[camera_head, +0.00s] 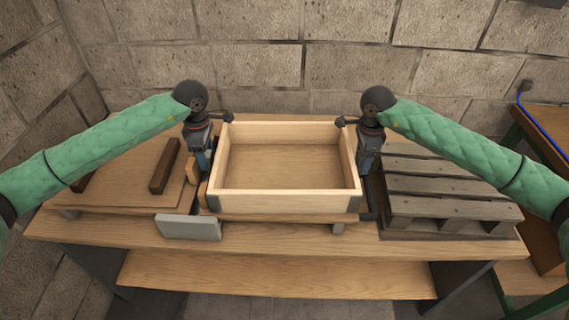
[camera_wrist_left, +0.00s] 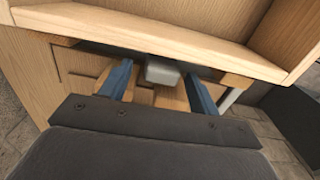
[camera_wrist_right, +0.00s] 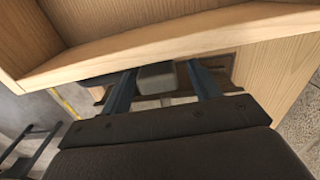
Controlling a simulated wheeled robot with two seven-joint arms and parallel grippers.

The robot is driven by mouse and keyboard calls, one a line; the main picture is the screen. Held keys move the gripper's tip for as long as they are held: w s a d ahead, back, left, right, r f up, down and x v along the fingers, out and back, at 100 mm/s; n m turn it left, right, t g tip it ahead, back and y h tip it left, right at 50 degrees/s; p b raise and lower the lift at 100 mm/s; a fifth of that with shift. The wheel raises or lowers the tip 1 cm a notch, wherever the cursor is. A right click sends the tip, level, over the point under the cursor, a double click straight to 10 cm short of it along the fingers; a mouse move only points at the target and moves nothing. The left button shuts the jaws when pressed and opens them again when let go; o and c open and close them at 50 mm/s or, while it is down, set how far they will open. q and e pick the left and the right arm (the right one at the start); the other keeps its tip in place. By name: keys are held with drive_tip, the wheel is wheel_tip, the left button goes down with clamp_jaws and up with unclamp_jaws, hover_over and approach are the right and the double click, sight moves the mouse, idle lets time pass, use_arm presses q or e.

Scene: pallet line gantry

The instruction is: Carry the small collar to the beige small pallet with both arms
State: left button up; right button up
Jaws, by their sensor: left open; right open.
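The small collar (camera_head: 285,197) is a light wooden rectangular frame with grey metal corners, in the middle of the table. It rests level on a low wooden base. My left gripper (camera_head: 204,160) is at its left side, pointing down. In the left wrist view its blue fingers (camera_wrist_left: 160,82) are open, with a grey block below the collar's rim between them. My right gripper (camera_head: 367,162) is at the collar's right side, also open, with a similar grey block between its fingers (camera_wrist_right: 164,83). Contact cannot be told. Which support is the beige small pallet is unclear.
A greyish slatted pallet (camera_head: 437,184) lies at the right end of the table (camera_head: 290,243). A wooden board (camera_head: 125,175) with two dark brown bars (camera_head: 165,166) is at the left. A grey block (camera_head: 188,227) stands at the front left. A stone wall is close behind.

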use_arm(q)
drive_tip(key=shift+f, duration=1.95)
use_arm(e)
drive_tip(key=shift+f, duration=1.95)
use_arm(q)
clamp_jaws()
use_arm(e)
clamp_jaws()
drive_tip(key=shift+r, duration=0.1)
